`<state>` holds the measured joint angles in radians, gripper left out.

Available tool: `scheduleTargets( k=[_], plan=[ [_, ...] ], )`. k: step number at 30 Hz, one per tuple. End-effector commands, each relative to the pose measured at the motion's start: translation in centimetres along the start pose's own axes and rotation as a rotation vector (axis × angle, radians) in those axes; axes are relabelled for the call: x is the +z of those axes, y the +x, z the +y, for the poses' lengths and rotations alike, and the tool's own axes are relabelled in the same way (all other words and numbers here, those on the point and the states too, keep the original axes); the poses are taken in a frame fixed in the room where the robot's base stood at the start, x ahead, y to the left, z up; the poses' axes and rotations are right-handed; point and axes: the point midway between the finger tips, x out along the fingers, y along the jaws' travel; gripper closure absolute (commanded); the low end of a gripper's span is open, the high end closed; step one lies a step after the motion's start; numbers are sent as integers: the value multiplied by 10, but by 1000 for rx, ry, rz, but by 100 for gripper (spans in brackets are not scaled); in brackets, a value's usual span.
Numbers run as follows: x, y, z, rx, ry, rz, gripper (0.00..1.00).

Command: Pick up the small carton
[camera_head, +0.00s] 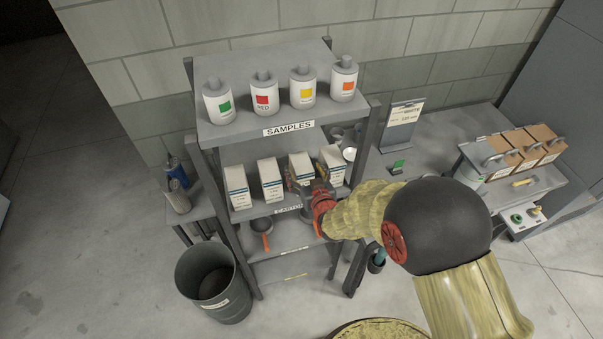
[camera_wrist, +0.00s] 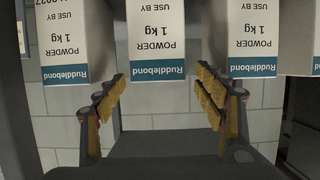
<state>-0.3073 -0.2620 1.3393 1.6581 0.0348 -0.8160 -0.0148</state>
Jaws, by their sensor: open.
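Several white cartons with blue bands stand in a row on the middle shelf (camera_head: 254,211): the far-left carton (camera_head: 237,187), the second carton (camera_head: 270,181), the third carton (camera_head: 301,165) and the far-right carton (camera_head: 333,164). They look alike in size. My gripper (camera_head: 309,188) is open in front of the third carton and partly hides it. The wrist view is upside down. There the third carton (camera_wrist: 156,45), marked "Powder 1 kg", lies between the lines of my open padded fingers (camera_wrist: 160,82). Clear gaps show on both sides, and I cannot tell its depth between the fingers.
Bottles with coloured labels (camera_head: 263,93) stand on the top shelf, labelled "Samples", above the cartons. Orange-handled tools (camera_head: 266,240) lie on the shelf below. A grey bin (camera_head: 211,283) stands at left. A side bench (camera_head: 440,147) stands at right. Neighbouring cartons stand close on both sides.

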Motion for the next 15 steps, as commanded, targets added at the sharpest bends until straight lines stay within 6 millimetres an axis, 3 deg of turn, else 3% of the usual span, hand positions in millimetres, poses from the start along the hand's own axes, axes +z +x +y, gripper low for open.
scheduleTargets(
  k=[9, 15],
  plan=[
    [5, 36, 2, 0, 0, -2, 30],
    [5, 48, 2, 0, 0, -2, 30]
  ],
)
